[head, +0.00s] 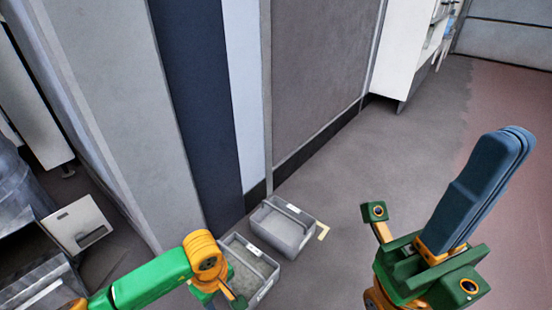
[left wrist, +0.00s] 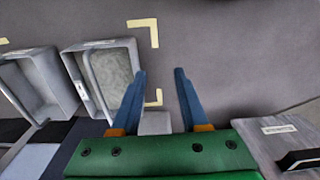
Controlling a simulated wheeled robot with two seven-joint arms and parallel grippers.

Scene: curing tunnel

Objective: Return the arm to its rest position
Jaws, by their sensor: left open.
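My left gripper (left wrist: 160,72) is open in the left wrist view. Its two blue fingers stand apart over the grey floor, with nothing gripped between their tips. In the head view my left arm reaches in from the lower left, and its end is beside a grey bin at the bottom; its fingers are hard to make out there. My right gripper (head: 518,137) is raised at the right of the head view. Its blue fingers lie close together and point up, and no object shows in them.
Two grey bins stand on the floor, a nearer one (head: 262,297) and a farther one (head: 285,238), beside a yellow corner mark (head: 323,232). A tall panelled wall (head: 320,75) rises behind them. A white cabinet (head: 402,50) stands at the back. Floor is clear at centre right.

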